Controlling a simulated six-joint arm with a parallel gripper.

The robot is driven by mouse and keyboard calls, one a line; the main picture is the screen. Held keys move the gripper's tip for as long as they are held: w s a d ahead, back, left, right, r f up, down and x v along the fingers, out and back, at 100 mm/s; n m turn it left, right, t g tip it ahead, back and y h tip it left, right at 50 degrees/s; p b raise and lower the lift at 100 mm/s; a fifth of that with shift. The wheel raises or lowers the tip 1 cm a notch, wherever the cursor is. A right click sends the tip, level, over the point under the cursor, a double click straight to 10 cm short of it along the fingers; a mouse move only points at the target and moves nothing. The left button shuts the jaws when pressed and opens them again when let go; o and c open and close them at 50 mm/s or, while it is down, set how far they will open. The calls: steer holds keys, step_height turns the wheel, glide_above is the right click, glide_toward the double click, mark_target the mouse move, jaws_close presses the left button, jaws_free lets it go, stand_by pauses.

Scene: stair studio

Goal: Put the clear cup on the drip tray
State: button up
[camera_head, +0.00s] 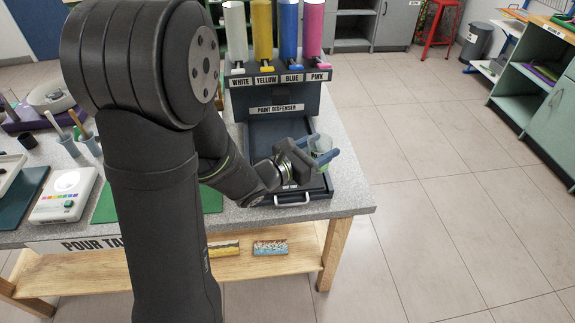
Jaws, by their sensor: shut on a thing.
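The clear cup (320,144) is small and see-through with a greenish tint. My gripper (325,153) is shut on it, with one blue finger on each side. The drip tray (268,130) is the dark, shallow tray in front of the paint dispenser, with a light handle (292,199) at its near edge. The cup is over the tray's right side in the picture. I cannot tell whether its base touches the tray. My wrist and forearm hide part of the tray's near left.
The paint dispenser (276,98) stands behind the tray, with white, yellow, blue and pink tubes above. A white device (66,195), brush cups (90,142) and a green mat (104,207) lie left. The table's right edge is close to the tray; floor lies beyond.

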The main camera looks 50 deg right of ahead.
steer(key=shift+w+d+f, duration=0.2)
steer(key=shift+w+f, duration=1.55)
steer(key=shift+w+d+f, duration=0.2)
steer(key=shift+w+f, duration=1.5)
steer(key=shift+w, duration=0.1)
steer(key=shift+w+d+f, duration=0.2)
steer(key=shift+w+f, duration=1.55)
steer(key=shift+f, duration=0.15)
steer(key=o, duration=1.1)
